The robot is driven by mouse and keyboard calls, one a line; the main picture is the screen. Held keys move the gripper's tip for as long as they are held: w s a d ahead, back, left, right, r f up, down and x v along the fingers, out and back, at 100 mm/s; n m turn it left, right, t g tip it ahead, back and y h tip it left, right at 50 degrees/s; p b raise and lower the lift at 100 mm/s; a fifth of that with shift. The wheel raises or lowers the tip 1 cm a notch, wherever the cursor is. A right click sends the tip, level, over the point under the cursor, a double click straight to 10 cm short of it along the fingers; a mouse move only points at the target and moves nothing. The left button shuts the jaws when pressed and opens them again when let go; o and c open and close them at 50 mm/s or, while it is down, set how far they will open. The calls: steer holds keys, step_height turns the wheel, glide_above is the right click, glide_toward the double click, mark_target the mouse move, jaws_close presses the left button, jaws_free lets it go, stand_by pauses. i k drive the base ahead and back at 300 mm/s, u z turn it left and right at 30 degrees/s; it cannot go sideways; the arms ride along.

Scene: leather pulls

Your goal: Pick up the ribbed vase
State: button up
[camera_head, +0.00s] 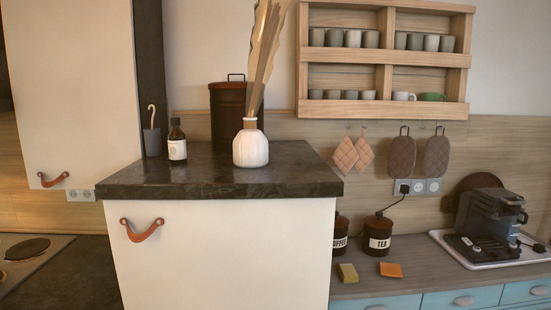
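The ribbed vase (251,148) is white and round-bodied with a narrow neck. It stands upright on the dark stone top (220,178) of a tall white cabinet, right of the middle and near the front edge. Dried stems and a pale plume (264,60) rise from its neck. My gripper is not in view.
Behind the vase stands a dark brown lidded canister (228,106), close to it. A dark bottle (177,141) and a grey cup with a hooked stick (152,141) stand to the left. The front left of the top is clear. A lower counter at right holds a coffee machine (490,222).

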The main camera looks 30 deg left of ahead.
mark_target(250, 149)
steer(key=z, duration=0.05)
steer(key=k, duration=0.65)
steer(key=u, duration=1.2)
steer(key=i, duration=0.75)
